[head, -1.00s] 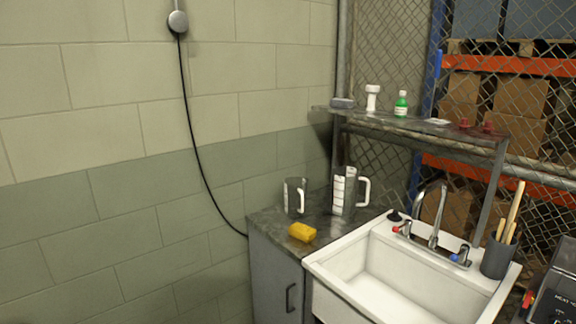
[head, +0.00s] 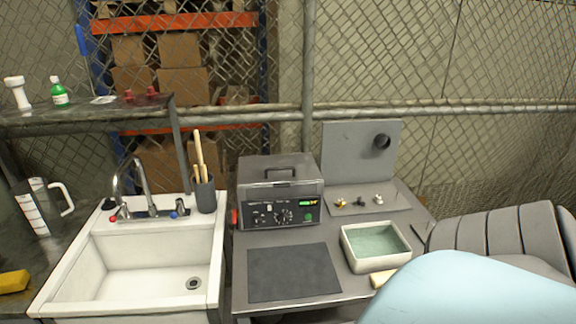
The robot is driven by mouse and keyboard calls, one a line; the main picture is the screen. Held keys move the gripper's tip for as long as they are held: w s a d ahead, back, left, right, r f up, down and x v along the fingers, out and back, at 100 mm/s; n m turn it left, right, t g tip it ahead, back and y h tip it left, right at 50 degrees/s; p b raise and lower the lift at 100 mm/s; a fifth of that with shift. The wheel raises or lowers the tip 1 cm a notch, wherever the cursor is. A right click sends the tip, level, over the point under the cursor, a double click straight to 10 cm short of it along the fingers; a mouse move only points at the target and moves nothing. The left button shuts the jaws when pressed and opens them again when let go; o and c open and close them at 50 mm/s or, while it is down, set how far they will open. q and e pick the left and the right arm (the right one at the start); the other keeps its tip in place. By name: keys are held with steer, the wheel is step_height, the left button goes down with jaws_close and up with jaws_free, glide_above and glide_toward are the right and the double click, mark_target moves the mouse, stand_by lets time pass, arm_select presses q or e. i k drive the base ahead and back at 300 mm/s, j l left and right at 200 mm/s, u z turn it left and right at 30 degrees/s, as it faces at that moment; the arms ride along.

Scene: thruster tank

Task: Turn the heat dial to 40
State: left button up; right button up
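A grey box-shaped machine (head: 279,190) with a lid and a top handle stands on the grey bench, right of the sink. Its dark front panel (head: 280,215) carries several small dials, a small lit green display (head: 307,203) and a green button (head: 309,217). The dial markings and settings are too small to read, so I cannot tell which dial is the heat dial or where it points. Neither of my grippers shows in the head view.
A white sink (head: 150,265) with a tap is to the left. In front of the machine lies a dark mat (head: 293,272). A tray of greenish liquid (head: 375,245) and several small fittings (head: 359,201) are to its right. A pale blue rounded shape (head: 470,290) covers the lower right.

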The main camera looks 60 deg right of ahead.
mark_target(257, 221)
steer(key=z, duration=1.7)
steer(key=i+j+u, duration=0.3)
steer(key=j, duration=0.15)
steer(key=i+j+u, duration=0.3)
steer(key=i+l, duration=0.1)
steer(key=i, duration=0.3)
